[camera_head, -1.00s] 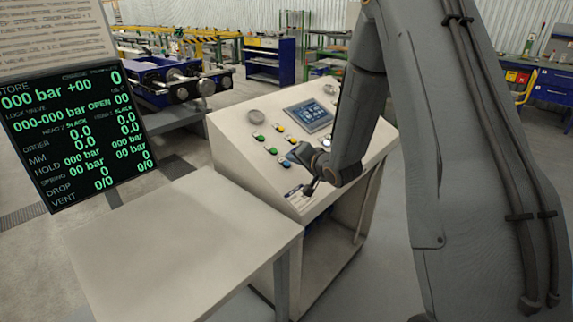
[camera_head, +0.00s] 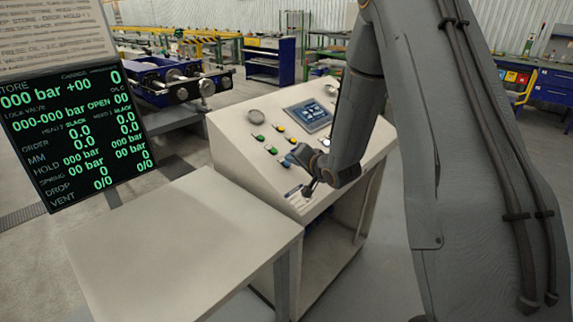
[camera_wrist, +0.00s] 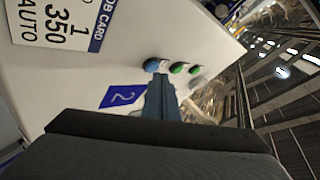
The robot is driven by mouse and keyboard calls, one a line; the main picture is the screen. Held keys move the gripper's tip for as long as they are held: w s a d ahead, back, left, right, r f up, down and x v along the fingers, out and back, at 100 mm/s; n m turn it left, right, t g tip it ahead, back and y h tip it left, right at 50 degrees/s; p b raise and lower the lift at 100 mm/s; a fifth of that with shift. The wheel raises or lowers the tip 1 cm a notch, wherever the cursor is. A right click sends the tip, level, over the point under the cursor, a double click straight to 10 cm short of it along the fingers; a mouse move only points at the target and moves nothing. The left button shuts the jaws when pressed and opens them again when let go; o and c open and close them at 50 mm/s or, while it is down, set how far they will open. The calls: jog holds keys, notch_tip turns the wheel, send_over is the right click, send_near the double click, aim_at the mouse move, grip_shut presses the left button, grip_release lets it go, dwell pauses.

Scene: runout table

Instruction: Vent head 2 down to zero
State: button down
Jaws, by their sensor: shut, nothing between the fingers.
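The sloped control console (camera_head: 232,150) stands in the middle of the head view, with coloured buttons and a small screen (camera_head: 308,115). My gripper (camera_head: 306,190) is over the console's front part, its fingers shut and empty. In the wrist view my gripper (camera_wrist: 163,85) points toward a blue button (camera_wrist: 152,65), beside two green buttons (camera_wrist: 179,68). A blue label marked 2 (camera_wrist: 124,96) lies left of the fingers. Whether the fingertips touch the blue button cannot be told. The dark readout board (camera_head: 78,135) shows green figures, with zeros for bar and SLACK for both heads.
A job card (camera_wrist: 60,22) reading 1, 350 and AUTO is on the console. A bare pale table (camera_head: 180,240) stands in front left of the console. Blue machinery (camera_head: 170,80) and a blue cabinet (camera_head: 270,60) stand behind on open floor.

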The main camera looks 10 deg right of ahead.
jog(key=shift+w+a+f, duration=0.1)
jog(key=shift+f, duration=0.3)
dwell(1.4)
jog(key=shift+r, duration=0.15)
jog(key=shift+s+d+r+p, duration=0.1)
jog(key=shift+s+r+p, duration=0.05)
jog(key=shift+r+p, duration=0.15)
jog(key=shift+s+d+r+p, duration=0.1)
jog(key=shift+r+p, duration=0.1)
jog(key=shift+r, duration=0.15)
jog(key=r+p, duration=0.1)
jog(key=s+d+r+p, duration=0.1)
jog(key=r, duration=0.1)
jog(key=r+p, duration=0.1)
jog(key=p, duration=0.1)
jog(key=shift+s+d+r, duration=0.15)
jog(key=shift+s+r, duration=0.1)
jog(key=shift+s, duration=0.1)
